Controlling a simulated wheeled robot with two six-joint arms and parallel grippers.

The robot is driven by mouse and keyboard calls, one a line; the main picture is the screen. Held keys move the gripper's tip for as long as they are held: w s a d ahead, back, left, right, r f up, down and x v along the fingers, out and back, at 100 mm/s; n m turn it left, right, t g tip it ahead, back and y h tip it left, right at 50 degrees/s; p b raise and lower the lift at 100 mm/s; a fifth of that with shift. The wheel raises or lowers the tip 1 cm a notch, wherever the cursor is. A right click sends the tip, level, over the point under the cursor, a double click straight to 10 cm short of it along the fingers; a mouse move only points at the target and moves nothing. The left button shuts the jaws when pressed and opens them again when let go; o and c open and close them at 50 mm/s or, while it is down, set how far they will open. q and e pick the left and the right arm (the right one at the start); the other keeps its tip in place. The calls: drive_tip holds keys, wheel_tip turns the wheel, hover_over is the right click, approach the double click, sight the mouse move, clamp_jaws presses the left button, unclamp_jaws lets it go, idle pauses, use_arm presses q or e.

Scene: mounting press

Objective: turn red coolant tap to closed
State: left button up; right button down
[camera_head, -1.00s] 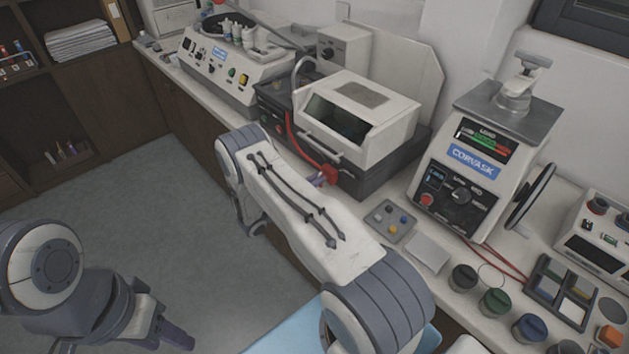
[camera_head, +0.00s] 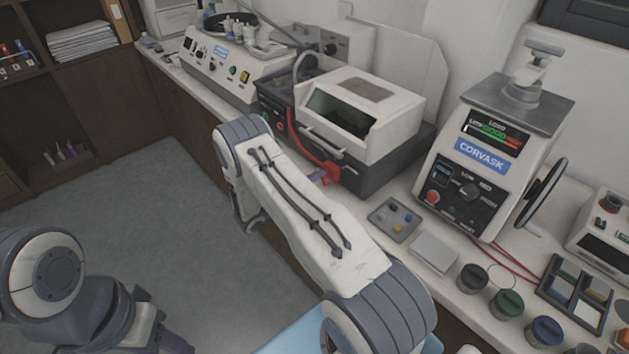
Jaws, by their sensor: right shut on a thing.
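The red coolant tap (camera_head: 332,170) sits low on the front of the white-hooded machine (camera_head: 360,115), at the end of a red hose. My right gripper (camera_head: 319,176) is at the tap, with only a small purple part of it showing beside the red handle. It is shut on the tap; my own forearm hides most of the gripper. How far the handle is turned is hard to tell. My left gripper (camera_head: 172,343) is low at the left, over the floor and away from the bench, cut off by the bottom edge. Its jaws do not show clearly.
The CORVASK press (camera_head: 480,155) stands on the bench to the right, with a handwheel on its side. A small tray of coloured pieces (camera_head: 394,218) and several dark jars (camera_head: 507,303) lie in front. Another control unit (camera_head: 235,70) stands at the back left.

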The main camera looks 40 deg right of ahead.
drive_tip(key=shift+f+n+b, duration=0.2)
drive_tip(key=shift+n+b, duration=0.1)
drive_tip(key=shift+n, duration=0.8)
drive_tip(key=c, duration=0.9)
unclamp_jaws()
drive_tip(key=shift+d, duration=0.1)
drive_tip(key=a+b, duration=0.1)
drive_tip(key=a, duration=0.2)
drive_tip(key=a+b, duration=0.1)
drive_tip(key=a, duration=0.3)
drive_tip(key=a+b, duration=0.1)
drive_tip(key=a, duration=0.2)
drive_tip(key=shift+s+a, duration=0.3)
drive_tip(key=shift+s, duration=0.05)
